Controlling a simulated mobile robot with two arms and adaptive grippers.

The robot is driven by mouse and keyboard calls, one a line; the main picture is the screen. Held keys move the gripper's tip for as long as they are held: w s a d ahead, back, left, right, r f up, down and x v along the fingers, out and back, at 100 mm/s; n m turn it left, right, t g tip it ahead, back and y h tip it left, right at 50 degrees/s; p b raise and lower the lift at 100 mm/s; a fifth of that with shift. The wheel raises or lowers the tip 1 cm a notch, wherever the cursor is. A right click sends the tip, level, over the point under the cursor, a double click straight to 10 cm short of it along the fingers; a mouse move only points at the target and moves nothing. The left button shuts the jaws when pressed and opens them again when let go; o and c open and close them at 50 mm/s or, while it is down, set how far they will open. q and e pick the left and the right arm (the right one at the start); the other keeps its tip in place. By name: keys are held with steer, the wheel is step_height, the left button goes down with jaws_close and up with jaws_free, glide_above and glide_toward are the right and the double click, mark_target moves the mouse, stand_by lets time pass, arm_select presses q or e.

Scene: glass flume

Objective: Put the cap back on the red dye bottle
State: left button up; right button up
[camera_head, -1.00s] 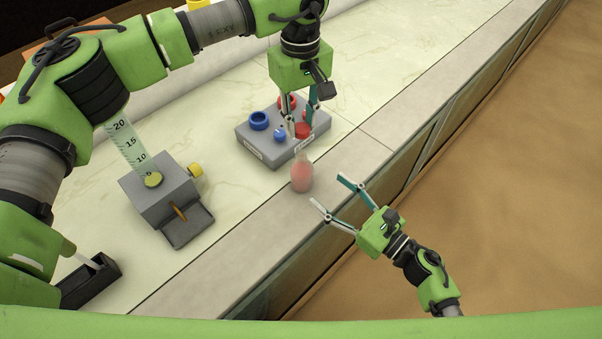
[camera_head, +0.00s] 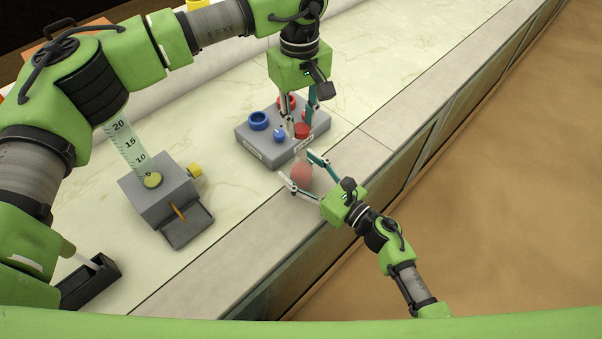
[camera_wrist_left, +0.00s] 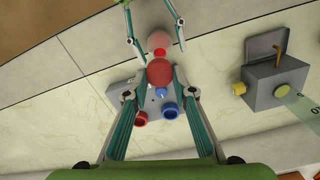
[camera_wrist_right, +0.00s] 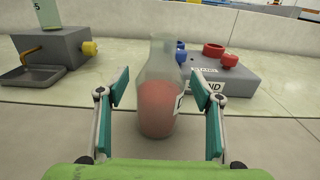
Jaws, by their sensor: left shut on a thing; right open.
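The red dye bottle (camera_head: 302,174) is a clear flask with red liquid, standing upright on the pale strip at the counter's front. The right wrist view shows its open neck and red body (camera_wrist_right: 158,105). My right gripper (camera_head: 300,174) is open, with its fingers on either side of the bottle. My left gripper (camera_head: 301,128) is shut on the red cap (camera_head: 302,131), held beyond the bottle, over the near side of the grey stand. In the left wrist view the cap (camera_wrist_left: 159,73) is between the fingertips, with the bottle (camera_wrist_left: 159,42) past it.
The grey stand (camera_head: 262,149) behind the bottle carries a blue ring (camera_head: 258,120), a blue knob (camera_head: 280,135) and a red ring (camera_wrist_right: 213,50). A grey box (camera_head: 160,192) with a graduated cylinder stands left. The counter's front edge is close to the bottle.

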steer(key=c, duration=1.7)
arm_select(q)
glide_above(300, 152)
steer(key=shift+f, duration=2.5)
steer(key=shift+f, duration=0.1)
steer(key=shift+f, duration=0.8)
steer(key=shift+f, duration=0.55)
arm_select(e)
jaws_close()
